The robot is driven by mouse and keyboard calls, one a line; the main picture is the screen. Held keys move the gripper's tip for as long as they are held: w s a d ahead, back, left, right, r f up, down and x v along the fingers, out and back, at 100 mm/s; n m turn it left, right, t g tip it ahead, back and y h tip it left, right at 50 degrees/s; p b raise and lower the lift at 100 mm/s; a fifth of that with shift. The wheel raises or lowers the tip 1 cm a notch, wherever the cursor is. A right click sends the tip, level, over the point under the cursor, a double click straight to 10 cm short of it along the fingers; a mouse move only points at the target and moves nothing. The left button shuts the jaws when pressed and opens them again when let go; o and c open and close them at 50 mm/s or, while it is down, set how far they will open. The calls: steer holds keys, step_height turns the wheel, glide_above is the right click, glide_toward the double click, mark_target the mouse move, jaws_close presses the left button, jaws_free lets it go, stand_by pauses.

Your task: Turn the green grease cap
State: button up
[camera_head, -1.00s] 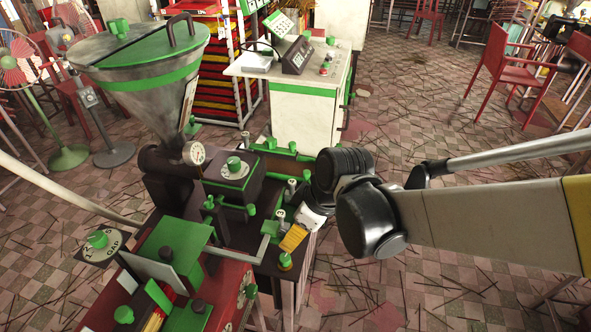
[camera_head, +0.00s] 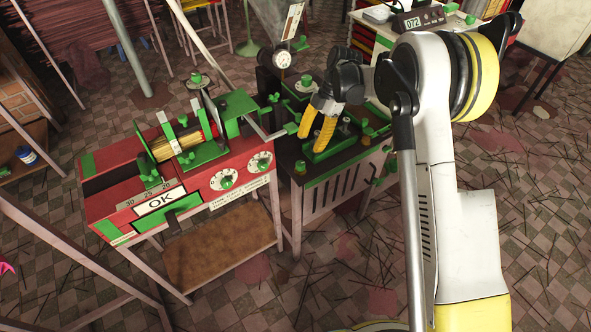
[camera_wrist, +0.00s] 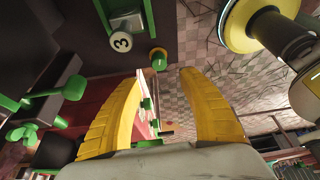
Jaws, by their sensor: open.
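A small green cap with a yellow band (camera_wrist: 158,57) shows in the wrist view, just beyond my fingertips and in line with the gap between them. It looks like the grease cap, but no label confirms this. In the head view a green knob (camera_head: 300,167) at the near left corner of the dark extruder bench (camera_head: 330,178) may be the same cap. My gripper (camera_head: 311,143) points down over this bench with its yellow fingers apart. The wrist view shows my gripper (camera_wrist: 164,76) open, with nothing held between the fingers.
A red machine (camera_head: 200,188) with an OK display and dials stands left of the bench. Green knobs and levers (camera_wrist: 72,88) crowd the left of the wrist view. A pressure gauge (camera_head: 282,59) rises behind. The tiled floor at right is clear except for scattered sticks.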

mark_target(301, 163)
steer(key=b+x, duration=0.3)
steer(key=x, duration=0.6)
steer(key=shift+a+f, duration=0.1)
steer(key=shift+f, duration=0.25)
jaws_close()
